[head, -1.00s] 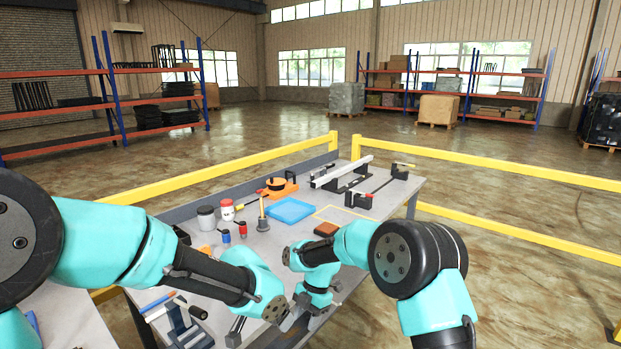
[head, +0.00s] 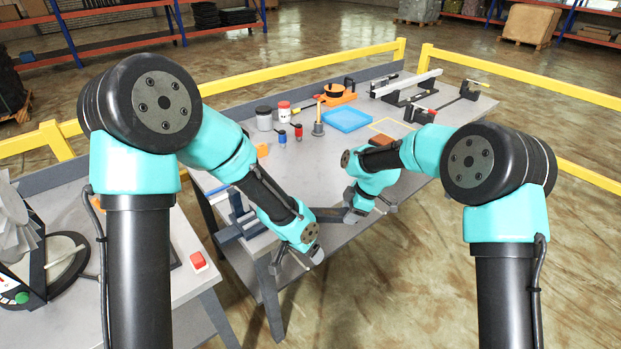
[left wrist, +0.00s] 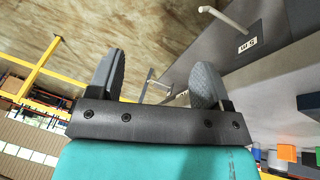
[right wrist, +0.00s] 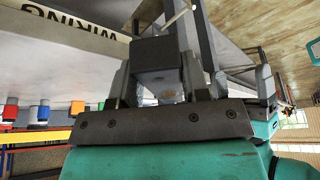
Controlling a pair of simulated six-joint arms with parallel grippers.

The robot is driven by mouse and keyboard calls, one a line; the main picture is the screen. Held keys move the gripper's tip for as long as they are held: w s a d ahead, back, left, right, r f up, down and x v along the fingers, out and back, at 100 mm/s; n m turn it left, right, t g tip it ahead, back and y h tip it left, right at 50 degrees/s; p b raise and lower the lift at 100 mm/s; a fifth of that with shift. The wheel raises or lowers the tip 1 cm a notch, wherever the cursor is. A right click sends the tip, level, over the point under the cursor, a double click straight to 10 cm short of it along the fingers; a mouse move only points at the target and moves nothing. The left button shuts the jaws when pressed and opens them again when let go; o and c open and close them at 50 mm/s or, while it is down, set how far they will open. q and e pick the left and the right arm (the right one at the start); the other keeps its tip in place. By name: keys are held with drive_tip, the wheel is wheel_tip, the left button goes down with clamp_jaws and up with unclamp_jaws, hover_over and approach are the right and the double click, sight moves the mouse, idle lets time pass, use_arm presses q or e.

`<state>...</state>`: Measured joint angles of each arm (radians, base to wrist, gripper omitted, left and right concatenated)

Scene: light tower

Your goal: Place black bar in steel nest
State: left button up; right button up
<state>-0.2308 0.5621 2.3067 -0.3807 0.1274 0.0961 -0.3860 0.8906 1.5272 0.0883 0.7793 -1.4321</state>
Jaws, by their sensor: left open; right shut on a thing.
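My right gripper (head: 354,212) is shut on the black bar (head: 328,214) at the front edge of the workbench. In the right wrist view the bar's blocky dark end (right wrist: 155,50) shows between the fingers of the right gripper (right wrist: 160,85). A grey steel frame, which looks like the steel nest (head: 238,222), stands at the bench's front left, partly hidden by my left arm. My left gripper (head: 300,258) is low, in front of the bench edge. In the left wrist view the left gripper (left wrist: 155,82) is open with nothing between its fingers.
A blue tray (head: 347,119), dark and white jars (head: 264,118), small red and blue items and an orange holder (head: 338,94) stand further back on the bench (head: 330,170). A rail fixture (head: 405,88) is at back right. Yellow rails (head: 520,78) run behind. A side table with a red button (head: 198,261) is at left.

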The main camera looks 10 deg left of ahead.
sight(339, 210)
drive_tip(key=a+m+t, duration=0.1)
drive_tip(key=m, duration=0.1)
drive_tip(key=a+m+t, duration=0.1)
drive_tip(key=m, duration=0.2)
drive_tip(key=a+m+t, duration=0.1)
drive_tip(key=m, duration=0.1)
drive_tip(key=shift+r+m+h, duration=0.3)
drive_tip(key=shift+r+m, duration=0.1)
drive_tip(key=s+a+m, duration=0.1)
drive_tip(key=a+m, duration=0.1)
drive_tip(key=s+a+m+t+h, duration=0.1)
drive_tip(key=a, duration=0.1)
drive_tip(key=s+a+r+m, duration=0.1)
drive_tip(key=a+m, duration=0.1)
drive_tip(key=shift+s+m+t, duration=0.15)
drive_tip(key=shift+m+t, duration=0.15)
use_arm(q)
drive_tip(key=s+a+f+n, duration=0.3)
drive_tip(key=s+a+f, duration=0.2)
drive_tip(key=s+f, duration=0.2)
drive_tip(key=s+a+f+n+g, duration=0.1)
drive_tip(key=s+a+f+n, duration=0.3)
drive_tip(key=s+f, duration=0.3)
drive_tip(key=shift+s+a+f, duration=0.35)
drive_tip(key=shift+a+f, duration=0.1)
drive_tip(key=shift+f, duration=2.35)
use_arm(e)
drive_tip(key=shift+s+a+m+h, duration=0.4)
drive_tip(key=shift+s+a+m, duration=0.1)
drive_tip(key=shift+a, duration=0.15)
